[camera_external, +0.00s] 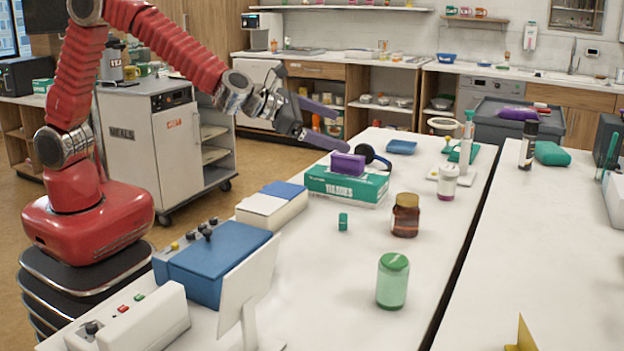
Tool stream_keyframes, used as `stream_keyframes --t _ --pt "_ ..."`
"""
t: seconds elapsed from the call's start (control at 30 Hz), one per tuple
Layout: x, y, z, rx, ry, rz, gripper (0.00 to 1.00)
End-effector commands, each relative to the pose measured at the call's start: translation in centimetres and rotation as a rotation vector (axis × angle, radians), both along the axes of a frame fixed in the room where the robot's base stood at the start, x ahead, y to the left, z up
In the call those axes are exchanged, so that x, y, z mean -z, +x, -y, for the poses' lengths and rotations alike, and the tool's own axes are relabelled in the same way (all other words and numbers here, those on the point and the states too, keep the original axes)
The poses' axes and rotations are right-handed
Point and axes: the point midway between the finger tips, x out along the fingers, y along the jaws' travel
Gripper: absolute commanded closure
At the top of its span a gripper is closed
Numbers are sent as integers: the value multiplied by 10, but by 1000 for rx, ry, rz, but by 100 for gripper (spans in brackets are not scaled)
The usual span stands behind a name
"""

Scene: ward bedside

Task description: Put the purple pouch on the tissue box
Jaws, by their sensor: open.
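The purple pouch (347,164), a small block-like shape, rests on top of the green and white tissue box (375,190) on the near-left white table. It sits toward the middle of the box top and looks upright. My gripper (342,130) is open and empty, with its two purple-grey fingers pointing right. In the picture it is just above and left of the pouch. The lower fingertip comes close to the pouch's top, and I cannot tell whether they touch.
Dark headphones (372,155) lie right behind the pouch. A brown jar (405,215), a green-lidded jar (392,281) and a small green cap (343,221) stand on the table. A white and blue box (272,205) is left of the tissue box. Another purple item (518,113) lies farther back right.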

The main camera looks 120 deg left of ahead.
Motion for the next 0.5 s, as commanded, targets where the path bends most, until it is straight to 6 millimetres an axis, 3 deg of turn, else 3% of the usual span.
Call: stream_keyframes --t 0.1,0.27,0.5 --pt "-30 2 41 206 106 -82 0" --pt "-59 -6 96 474 275 -197 0" --pt "-87 -40 176 855 570 -365 0"
